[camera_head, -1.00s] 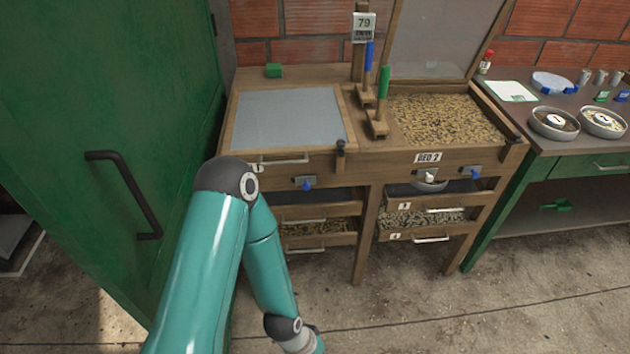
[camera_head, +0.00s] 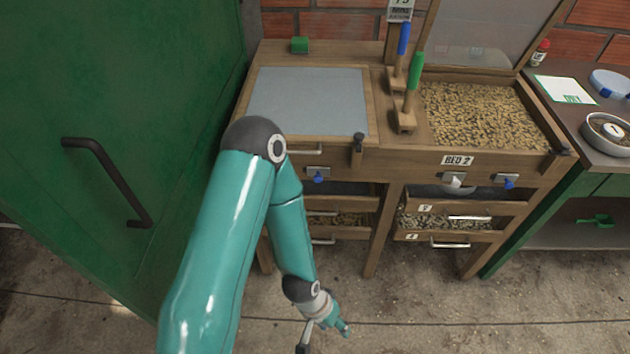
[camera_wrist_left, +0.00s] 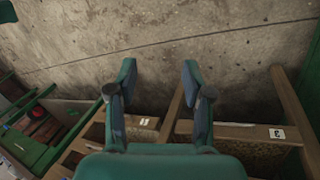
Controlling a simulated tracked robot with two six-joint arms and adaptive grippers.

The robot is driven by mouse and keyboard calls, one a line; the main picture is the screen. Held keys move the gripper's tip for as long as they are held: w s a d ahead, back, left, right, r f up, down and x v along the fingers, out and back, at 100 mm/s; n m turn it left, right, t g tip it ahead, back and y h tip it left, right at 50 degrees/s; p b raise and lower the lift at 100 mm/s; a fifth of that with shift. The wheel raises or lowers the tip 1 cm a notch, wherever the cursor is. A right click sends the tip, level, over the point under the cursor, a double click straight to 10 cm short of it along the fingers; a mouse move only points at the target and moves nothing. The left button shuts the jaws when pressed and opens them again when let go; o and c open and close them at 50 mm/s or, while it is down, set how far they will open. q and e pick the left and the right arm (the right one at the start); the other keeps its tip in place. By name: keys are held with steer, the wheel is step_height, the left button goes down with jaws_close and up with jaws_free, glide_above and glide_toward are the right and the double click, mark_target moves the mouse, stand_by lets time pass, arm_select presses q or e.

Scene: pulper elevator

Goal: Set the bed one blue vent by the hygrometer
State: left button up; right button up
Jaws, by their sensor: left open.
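The bed one blue vent knob (camera_head: 318,177) sits on a small metal plate on the front of the left bed, under the grey lid (camera_head: 308,100). The hygrometer (camera_head: 400,11) is on the post behind the beds, cut by the top edge; its reading is unclear now. My left gripper (camera_head: 328,332) is low in front of the bench, below and apart from the vent. In the left wrist view its two fingers (camera_wrist_left: 158,78) are spread with nothing between them, floor behind. My right gripper is in neither view.
Bed two (camera_head: 485,115) has its lid raised, beans inside, and its own blue knob (camera_head: 508,182). Drawers with handles (camera_head: 470,217) are below. Blue and green handled tools (camera_head: 414,72) stand between the beds. A green door (camera_head: 110,60) is at left. Floor in front is clear.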

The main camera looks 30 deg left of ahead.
arm_select(q)
steer(key=w+f+t+y+b, duration=0.2)
steer(key=w+t+b, duration=0.2)
steer(key=w+b, duration=0.45)
steer(key=n+t+y+b, duration=0.4)
steer(key=t+y+b, duration=0.65)
steer(key=b, duration=1.55)
glide_toward(318, 181)
steer(key=d+v, duration=0.1)
steer(key=v, duration=0.6)
steer(key=shift+g+y, duration=0.25)
steer(key=shift+y, duration=0.2)
steer(key=p+x, duration=0.3)
steer(key=x, duration=1.4)
steer(key=shift+r+p, duration=0.1)
steer(key=shift+p, duration=0.25)
jaws_close()
